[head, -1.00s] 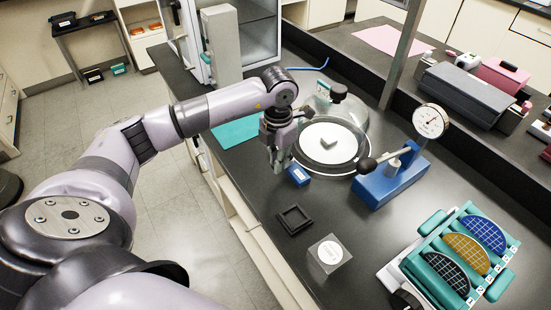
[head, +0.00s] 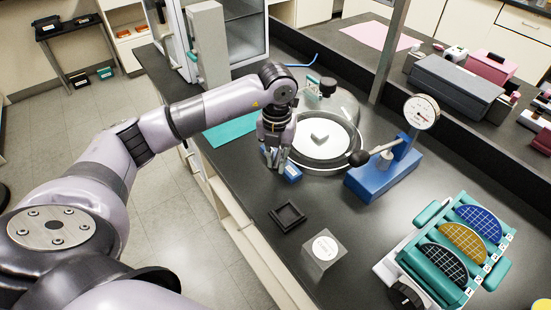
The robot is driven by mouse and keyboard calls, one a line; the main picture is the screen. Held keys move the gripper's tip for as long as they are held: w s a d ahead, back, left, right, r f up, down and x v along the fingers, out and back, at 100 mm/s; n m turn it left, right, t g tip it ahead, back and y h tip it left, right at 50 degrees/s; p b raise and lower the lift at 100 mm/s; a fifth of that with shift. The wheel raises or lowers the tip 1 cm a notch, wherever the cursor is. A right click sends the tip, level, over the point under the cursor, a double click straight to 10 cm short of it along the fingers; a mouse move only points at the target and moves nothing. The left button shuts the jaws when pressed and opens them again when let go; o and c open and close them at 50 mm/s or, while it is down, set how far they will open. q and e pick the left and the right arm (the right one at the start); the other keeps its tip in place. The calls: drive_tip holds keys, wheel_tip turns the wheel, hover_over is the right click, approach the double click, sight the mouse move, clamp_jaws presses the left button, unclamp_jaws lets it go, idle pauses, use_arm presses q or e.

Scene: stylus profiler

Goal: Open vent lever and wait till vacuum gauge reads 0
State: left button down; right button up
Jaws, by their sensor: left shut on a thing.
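The blue stand (head: 380,180) carries a round white dial gauge (head: 422,112); its reading is too small to tell. A lever with a black ball knob (head: 358,158) sticks out from the stand to the left, its knob near the glass chamber's rim. The round chamber (head: 345,165) has a clear dome with a black knob (head: 328,86) and a pale piece on a white disc inside. My left gripper (head: 276,163) points down left of the chamber, shut on a small blue block (head: 292,173), which it partly hides. My right gripper is out of view.
A black square frame (head: 288,216) and a clear cube (head: 322,250) sit on the dark bench in front. A teal rack (head: 435,262) with coloured wafers stands at right. A grey post (head: 393,55) rises behind the chamber.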

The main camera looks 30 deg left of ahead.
sight(277, 162)
use_arm(q)
drive_tip(key=shift+w+r, duration=0.1)
drive_tip(key=c, duration=1.6)
unclamp_jaws()
drive_tip(key=shift+o, duration=0.2)
wheel_tip(277, 162, up, 12)
